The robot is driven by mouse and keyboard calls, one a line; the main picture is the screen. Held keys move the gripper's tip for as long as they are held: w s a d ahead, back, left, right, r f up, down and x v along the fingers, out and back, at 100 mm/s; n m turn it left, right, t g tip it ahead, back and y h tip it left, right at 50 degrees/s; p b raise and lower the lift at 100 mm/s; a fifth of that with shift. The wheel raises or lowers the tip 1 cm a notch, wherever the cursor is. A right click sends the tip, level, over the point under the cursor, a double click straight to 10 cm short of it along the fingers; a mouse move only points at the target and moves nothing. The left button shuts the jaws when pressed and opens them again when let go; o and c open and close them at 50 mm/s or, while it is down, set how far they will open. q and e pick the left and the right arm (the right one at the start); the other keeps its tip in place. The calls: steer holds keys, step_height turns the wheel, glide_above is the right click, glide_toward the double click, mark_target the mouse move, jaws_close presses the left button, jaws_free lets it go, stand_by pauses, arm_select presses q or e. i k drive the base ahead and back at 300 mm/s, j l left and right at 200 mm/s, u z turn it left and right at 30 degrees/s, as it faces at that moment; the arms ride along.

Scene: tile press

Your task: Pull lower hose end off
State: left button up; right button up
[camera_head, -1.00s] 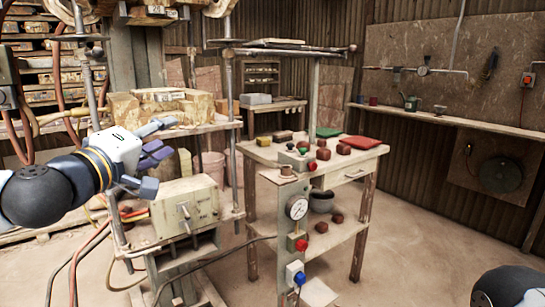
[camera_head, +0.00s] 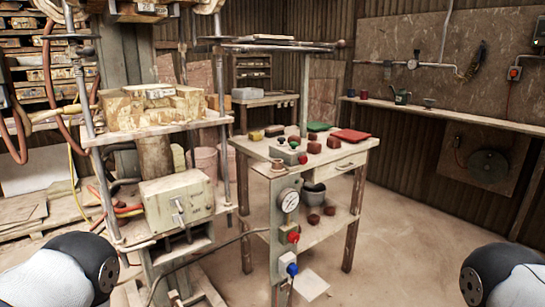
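Red and orange hoses (camera_head: 128,211) run low at the left side of the press, behind its left post (camera_head: 103,190), close to a beige metal box (camera_head: 178,205). Which of their ends is the lower hose end, and whether it sits on a fitting, I cannot tell. A thicker brown-red hose (camera_head: 48,85) hangs at the upper left. Neither gripper shows. Only rounded parts of my arms stand at the bottom left and bottom right corners, away from the hoses.
The press shelf (camera_head: 160,128) carries yellowish blocks (camera_head: 150,107). A narrow stand with a pressure gauge (camera_head: 288,200) and a wooden table (camera_head: 345,158) with reddish blocks stand to the right. The floor (camera_head: 400,250) at right is clear.

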mark_target(70, 110)
steer(key=u, duration=1.35)
